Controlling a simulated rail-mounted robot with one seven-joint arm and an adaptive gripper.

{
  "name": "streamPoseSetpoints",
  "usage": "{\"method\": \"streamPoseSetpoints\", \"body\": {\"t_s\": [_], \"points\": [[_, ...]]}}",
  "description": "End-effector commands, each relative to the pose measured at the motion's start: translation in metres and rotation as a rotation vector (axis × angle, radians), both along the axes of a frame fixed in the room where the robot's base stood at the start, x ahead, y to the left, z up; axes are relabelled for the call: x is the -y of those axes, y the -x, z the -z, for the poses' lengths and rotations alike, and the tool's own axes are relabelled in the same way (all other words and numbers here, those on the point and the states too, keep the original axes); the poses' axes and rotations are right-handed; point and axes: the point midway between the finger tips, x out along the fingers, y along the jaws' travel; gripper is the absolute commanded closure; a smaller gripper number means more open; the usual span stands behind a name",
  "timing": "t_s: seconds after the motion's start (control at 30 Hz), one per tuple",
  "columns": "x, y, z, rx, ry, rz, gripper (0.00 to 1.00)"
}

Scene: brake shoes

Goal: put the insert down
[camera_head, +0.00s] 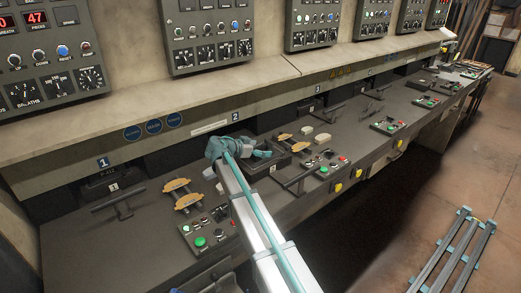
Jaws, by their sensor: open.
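My gripper (264,154) is at station 2, at the end of my pale arm, over or beside a dark block (274,165) on the grey bench. Its fingers point right and are small in view. I see nothing held between them. I cannot tell which piece is the insert; something under the gripper may be hidden by it. Tan curved pieces (293,142) lie just right of the gripper. Two small pale blocks (322,138) lie farther right.
Another tan pair (182,194) lies at station 1, by a button panel (208,230). A button panel (326,163) and a dark lever (300,178) stand right of my gripper. The shelf edge (200,95) overhangs the bench. A metal rack (455,250) stands on the floor.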

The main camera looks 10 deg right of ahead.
Motion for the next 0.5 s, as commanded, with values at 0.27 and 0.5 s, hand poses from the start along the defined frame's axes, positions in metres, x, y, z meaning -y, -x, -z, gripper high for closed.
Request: {"method": "streamPoseSetpoints", "body": {"t_s": [0.27, 0.5], "points": [[-0.008, 0.004, -0.011, 0.001, 0.000, -0.003, 0.06], [-0.050, 0.027, -0.030, 0.003, 0.000, -0.003, 0.06]]}}
